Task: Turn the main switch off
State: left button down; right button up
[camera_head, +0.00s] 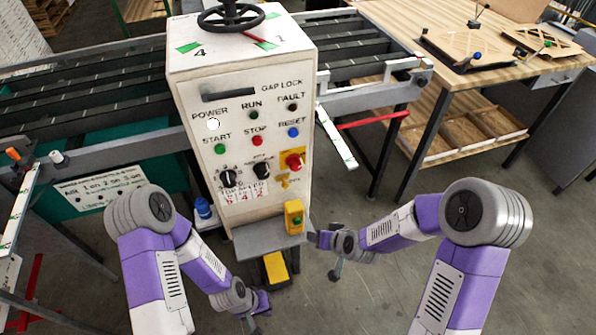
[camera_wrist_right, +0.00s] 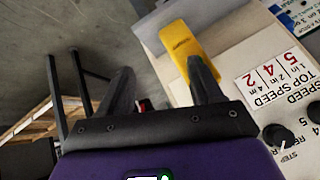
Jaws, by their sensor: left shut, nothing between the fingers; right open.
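The front of a white control cabinet (camera_head: 247,120) faces me in the head view. A red rotary knob on a yellow plate (camera_head: 294,161), which looks like the main switch, sits at its lower right. I cannot read its setting. The knob is not clearly seen in the right wrist view. My left gripper (camera_head: 253,318) is shut and empty, low in front of the cabinet. My right gripper (camera_wrist_right: 162,88) is open and empty, below and to the right of the knob. Its right finger overlaps a yellow box (camera_wrist_right: 186,52) in the wrist view.
The yellow box with a green button (camera_head: 294,216) stands on the grey shelf (camera_head: 262,238) below the panel. Black selector knobs (camera_head: 262,170) are left of the red knob. A rail with a red bar (camera_head: 372,120) and a wooden table (camera_head: 440,60) stand to the right.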

aim_at(297, 168)
jog(key=w+a+r+n+t+y+b, duration=0.1)
jog(key=w+a+r+t+b, duration=0.2)
jog(key=r, duration=0.6)
jog(key=w+a+r+n+t+y, duration=0.1)
jog(key=w+r+n+t, duration=0.2)
jog(key=r, duration=0.6)
jog(key=shift+m, duration=0.6)
jog(key=x, duration=0.8)
jog(key=shift+w+f, duration=0.1)
jog(key=shift+w, duration=0.15)
